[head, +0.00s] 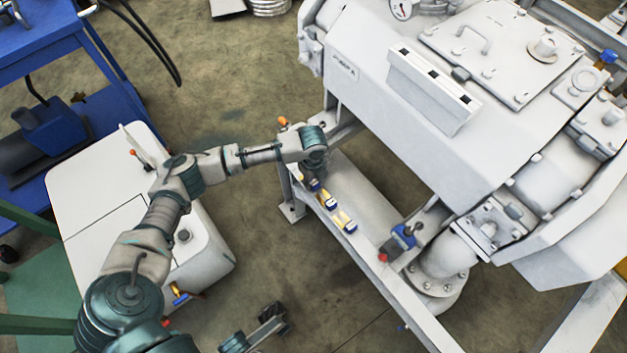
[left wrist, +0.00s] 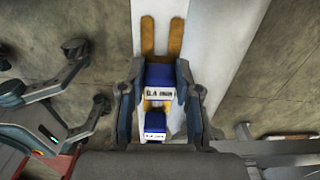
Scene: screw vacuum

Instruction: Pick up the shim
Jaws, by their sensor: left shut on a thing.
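My left gripper (head: 314,180) is over the white beam (head: 375,268) of the machine's frame. In the left wrist view its two fingers (left wrist: 160,72) are shut on the blue block of a shim (left wrist: 160,76), one finger on each side. This shim has a white label and two tan prongs that lie along the white beam. A second blue-and-tan shim (left wrist: 155,121) lies behind it on the beam; more shims (head: 345,222) show there in the head view. My right gripper (head: 270,318) is low at the bottom, empty, with its fingers (left wrist: 88,78) apart.
The large white vacuum machine (head: 450,120) fills the right side. A blue-and-red valve (head: 398,242) sits near the beam. A white cabinet (head: 95,200) and a blue cart (head: 50,60) stand at left. Bare floor (head: 240,95) lies between.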

